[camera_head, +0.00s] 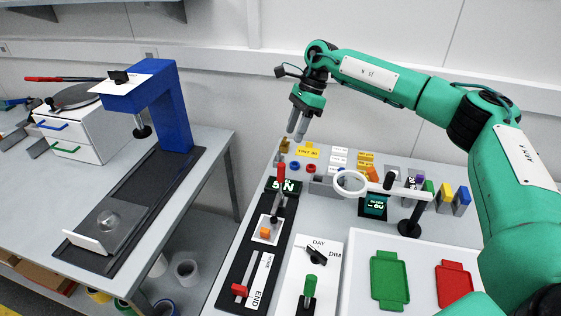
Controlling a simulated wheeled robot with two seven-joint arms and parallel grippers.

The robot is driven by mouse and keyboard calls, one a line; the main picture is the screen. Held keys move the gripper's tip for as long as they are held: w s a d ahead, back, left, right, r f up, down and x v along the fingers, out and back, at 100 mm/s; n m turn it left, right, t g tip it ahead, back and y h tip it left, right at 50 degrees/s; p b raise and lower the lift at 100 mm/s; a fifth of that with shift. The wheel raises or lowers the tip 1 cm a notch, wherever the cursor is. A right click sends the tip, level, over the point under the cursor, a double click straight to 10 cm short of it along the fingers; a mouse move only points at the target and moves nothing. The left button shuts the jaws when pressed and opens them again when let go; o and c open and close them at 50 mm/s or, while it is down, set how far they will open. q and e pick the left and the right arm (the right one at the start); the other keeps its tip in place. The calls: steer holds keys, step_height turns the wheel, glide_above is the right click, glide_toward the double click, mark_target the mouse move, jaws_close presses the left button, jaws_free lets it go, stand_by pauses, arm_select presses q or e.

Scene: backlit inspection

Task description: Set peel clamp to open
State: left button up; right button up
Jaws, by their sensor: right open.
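The peel rig is a long black base (240,262) at the front left of the right-hand table. At its far end a red-handled upright lever (281,172), which looks like the clamp, stands by a dark display (287,187) reading "N". Below it a white pad carries an orange block (265,232). A red slider knob (240,290) sits near the "END" strip (259,280). My right gripper (296,136) points down, open and empty, above and beyond the red lever, apart from it. My left gripper is out of view.
A ring magnifier (350,183) on a black stand is right of the lever. A white panel (314,268) has a DAY/DIM knob and green lever. A white tray (420,250) holds green and red plates. A blue press (165,105) stands on the left table; a gap separates the tables.

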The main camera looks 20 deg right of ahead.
mark_target(283, 164)
steer(key=p+x, duration=0.4)
steer(key=x, duration=0.8)
steer(key=shift+a+f, duration=0.15)
steer(key=shift+s+a+f, duration=0.1)
steer(key=shift+a+f, duration=0.1)
steer(key=shift+f, duration=0.35)
jaws_close()
